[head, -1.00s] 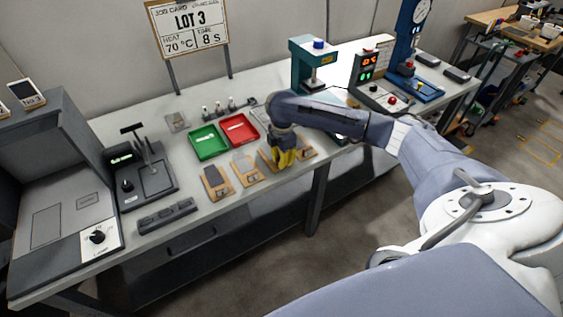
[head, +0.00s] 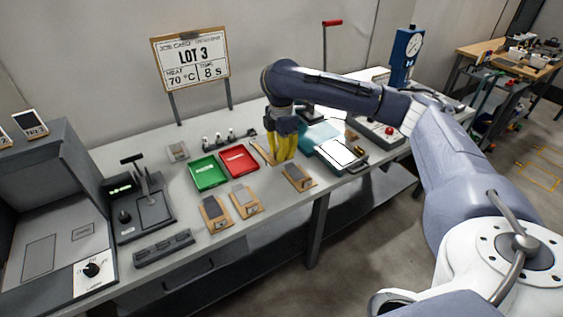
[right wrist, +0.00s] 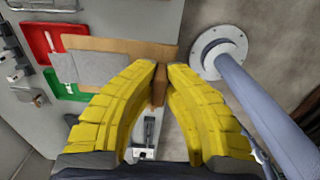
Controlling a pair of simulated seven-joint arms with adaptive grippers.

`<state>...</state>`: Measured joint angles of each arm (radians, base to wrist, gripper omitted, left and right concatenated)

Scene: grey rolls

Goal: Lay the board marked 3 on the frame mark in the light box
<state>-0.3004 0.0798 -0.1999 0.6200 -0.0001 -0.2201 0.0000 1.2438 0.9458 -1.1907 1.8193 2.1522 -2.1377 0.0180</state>
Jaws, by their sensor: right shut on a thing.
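My right gripper (head: 284,156) is shut on a tan board (head: 262,152) and holds it above the bench, right of the red tray. In the right wrist view the yellow fingertips (right wrist: 162,72) close on a brown block on the board (right wrist: 130,47), which carries a grey plate. Its number cannot be read. Three similar boards lie on the bench front: left (head: 215,212), middle (head: 245,200) and right (head: 298,176). The hooded grey box at far left looks like the light box (head: 60,150). Its floor bears a rectangular outline (head: 39,258). My left gripper is out of view.
A green tray (head: 208,172) and a red tray (head: 239,159) lie mid-bench. A dark device with an upright lever (head: 145,185) and a dark bar (head: 163,248) stand between the boards and the box. A job card sign (head: 190,60) stands behind.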

